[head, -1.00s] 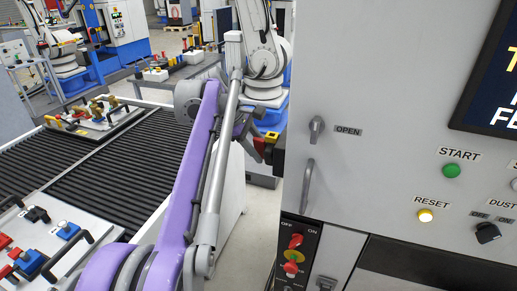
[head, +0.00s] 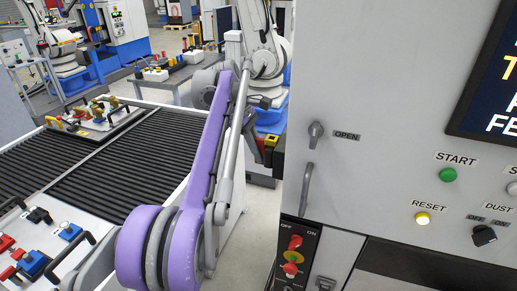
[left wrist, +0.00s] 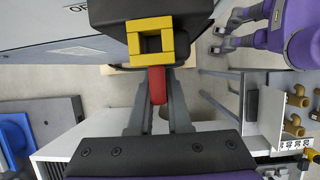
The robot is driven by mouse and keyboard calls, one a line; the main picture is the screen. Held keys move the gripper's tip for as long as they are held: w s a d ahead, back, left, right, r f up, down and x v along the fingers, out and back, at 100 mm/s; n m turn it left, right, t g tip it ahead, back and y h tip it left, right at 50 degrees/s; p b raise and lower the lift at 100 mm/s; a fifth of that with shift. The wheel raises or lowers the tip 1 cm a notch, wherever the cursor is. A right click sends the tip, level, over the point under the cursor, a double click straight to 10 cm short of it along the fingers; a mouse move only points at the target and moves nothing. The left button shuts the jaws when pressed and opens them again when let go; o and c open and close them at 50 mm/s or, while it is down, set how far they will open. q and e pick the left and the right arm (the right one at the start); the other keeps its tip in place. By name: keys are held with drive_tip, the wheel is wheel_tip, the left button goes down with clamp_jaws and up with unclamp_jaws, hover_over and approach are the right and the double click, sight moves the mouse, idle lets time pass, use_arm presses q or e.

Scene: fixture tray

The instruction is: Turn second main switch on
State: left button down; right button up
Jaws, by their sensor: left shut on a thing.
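A switch with a yellow square frame (left wrist: 133,42) and a red handle (left wrist: 157,86) sits on a black box (left wrist: 192,20) in the left wrist view. The yellow part also shows in the head view (head: 271,140), at the left side of the grey cabinet. My left gripper (left wrist: 157,98) is shut on the red handle, one grey finger on each side. In the head view my left gripper (head: 259,150) is small and partly hidden by my arm. My right gripper is not in view.
The grey cabinet (head: 380,60) fills the right side, with START (head: 447,175) and RESET (head: 423,219) buttons. A ribbed conveyor (head: 90,160) with trays lies left of my arm.

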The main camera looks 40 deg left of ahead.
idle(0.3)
use_arm(q)
drive_tip(key=c, duration=0.9)
unclamp_jaws()
drive_tip(key=shift+o, duration=0.2)
drive_tip(key=w+v, duration=0.1)
drive_tip(key=v, duration=0.6)
drive_tip(key=shift+s+r, duration=0.25)
drive_tip(key=shift+s, duration=0.15)
drive_tip(key=shift+a, duration=0.1)
